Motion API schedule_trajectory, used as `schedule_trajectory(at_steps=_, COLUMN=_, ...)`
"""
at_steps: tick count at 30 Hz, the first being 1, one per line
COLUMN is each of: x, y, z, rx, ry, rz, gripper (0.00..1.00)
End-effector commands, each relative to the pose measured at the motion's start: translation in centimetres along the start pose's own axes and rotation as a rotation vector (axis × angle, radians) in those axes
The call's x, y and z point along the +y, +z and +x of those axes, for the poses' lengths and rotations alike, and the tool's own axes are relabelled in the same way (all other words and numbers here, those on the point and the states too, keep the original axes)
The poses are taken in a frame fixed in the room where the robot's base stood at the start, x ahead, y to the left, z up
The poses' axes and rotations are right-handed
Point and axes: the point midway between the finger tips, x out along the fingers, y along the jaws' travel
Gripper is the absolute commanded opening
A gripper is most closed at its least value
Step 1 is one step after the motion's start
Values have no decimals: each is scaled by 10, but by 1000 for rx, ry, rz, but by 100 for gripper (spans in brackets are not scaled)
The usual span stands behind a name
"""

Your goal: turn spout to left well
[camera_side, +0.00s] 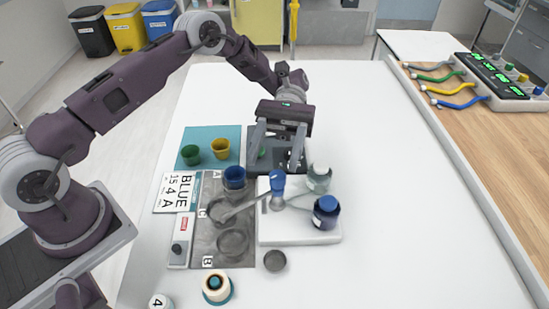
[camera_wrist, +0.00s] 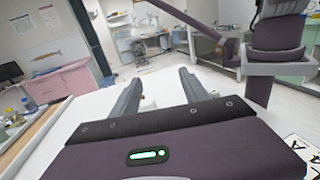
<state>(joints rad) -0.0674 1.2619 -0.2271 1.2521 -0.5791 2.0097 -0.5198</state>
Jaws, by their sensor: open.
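A pale grey spout (camera_side: 246,207) runs from under a blue knob (camera_side: 278,183) on a white block (camera_side: 290,238). It points left and slightly down, its tip over or beside the round well marked C (camera_side: 217,211) on a dark grey plate (camera_side: 211,245). Another round well (camera_side: 233,242) lies nearer the front, by the letter B. A blue cup (camera_side: 235,178) stands by the letter A. My gripper (camera_side: 278,163) is open and empty, behind the knob and apart from it. In the wrist view my open fingers (camera_wrist: 160,92) show, but the spout does not.
A blue-lidded jar (camera_side: 326,212) and a clear jar (camera_side: 319,178) stand close right of the knob. Green (camera_side: 190,154) and yellow (camera_side: 221,148) cups stand on a teal mat (camera_side: 211,135). A dark tray (camera_side: 258,166) lies under my gripper. The white table's right side is clear.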

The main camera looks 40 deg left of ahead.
Motion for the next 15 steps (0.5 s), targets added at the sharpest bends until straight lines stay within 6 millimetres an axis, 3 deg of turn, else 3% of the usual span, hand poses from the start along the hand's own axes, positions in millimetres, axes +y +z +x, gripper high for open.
schedule_trajectory(at_steps=1, x=0, y=0, z=0, rx=0, ry=0, rz=0, gripper=53)
schedule_trajectory(at_steps=3, x=1, y=0, z=5, rx=22, ry=-18, rz=16, gripper=39)
schedule_trajectory(at_steps=5, x=1, y=0, z=24, rx=118, ry=-102, rz=93, gripper=28)
schedule_trajectory(at_steps=6, x=-1, y=-2, z=44, rx=225, ry=-210, rz=194, gripper=20)
schedule_trajectory(at_steps=9, x=-17, y=-14, z=86, rx=519, ry=-657, rz=595, gripper=0)
schedule_trajectory(at_steps=12, x=-23, y=-19, z=94, rx=669, ry=-1192, rz=1032, gripper=0)
schedule_trajectory(at_steps=15, x=-13, y=-11, z=93, rx=677, ry=-1641, rz=1349, gripper=0)
